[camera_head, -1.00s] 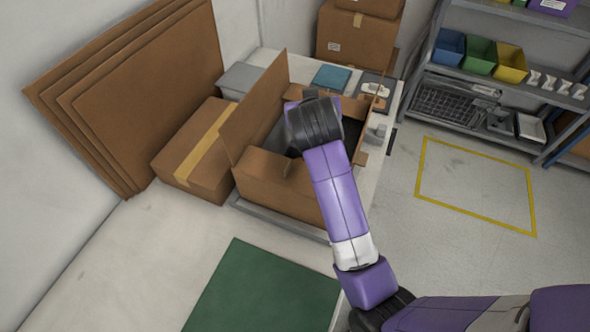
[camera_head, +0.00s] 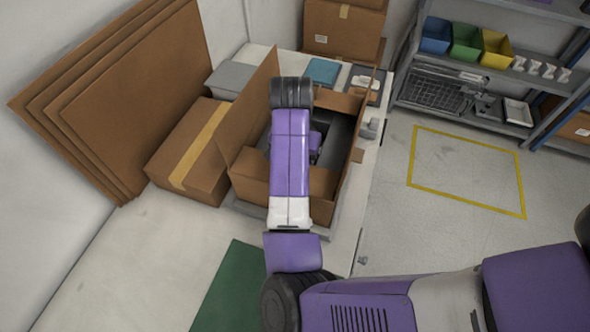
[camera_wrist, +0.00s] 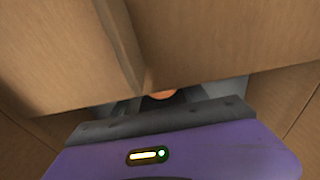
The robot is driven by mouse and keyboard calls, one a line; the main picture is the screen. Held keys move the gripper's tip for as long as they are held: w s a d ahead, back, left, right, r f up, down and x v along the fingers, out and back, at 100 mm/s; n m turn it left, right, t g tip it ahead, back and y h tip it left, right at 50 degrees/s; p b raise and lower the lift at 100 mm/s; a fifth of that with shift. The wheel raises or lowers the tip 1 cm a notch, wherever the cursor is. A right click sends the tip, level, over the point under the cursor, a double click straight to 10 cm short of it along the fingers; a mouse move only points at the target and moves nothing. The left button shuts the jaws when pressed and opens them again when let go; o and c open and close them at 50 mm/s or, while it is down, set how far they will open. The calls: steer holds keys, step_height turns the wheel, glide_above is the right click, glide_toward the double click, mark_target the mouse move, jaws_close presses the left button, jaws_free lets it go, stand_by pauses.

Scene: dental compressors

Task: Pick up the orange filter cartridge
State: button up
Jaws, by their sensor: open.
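A small orange patch (camera_wrist: 162,94), probably the orange filter cartridge, shows in the wrist view just beyond my gripper, mostly hidden. The cartridge cannot be made out in the head view, where my arm covers part of the open cardboard box (camera_head: 245,184). My gripper (camera_wrist: 161,101) is open, with its purple body and dark front edge at the bottom of the wrist view. Cardboard panels fill the upper part of that view, close in front of the gripper. In the head view my wrist is over the open box, and the fingertips are hidden.
A taped closed carton (camera_head: 190,150) stands left of the open box, with flat cardboard sheets (camera_head: 125,100) leaning behind. A green mat (camera_head: 225,290) lies in front. A teal item (camera_head: 322,71) and a grey box (camera_head: 230,79) sit at the back. Shelving stands right.

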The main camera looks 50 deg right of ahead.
step_height(320, 180, down, 4)
steer(key=shift+w+d+f, duration=0.1)
jaws_close()
stand_by(0.4)
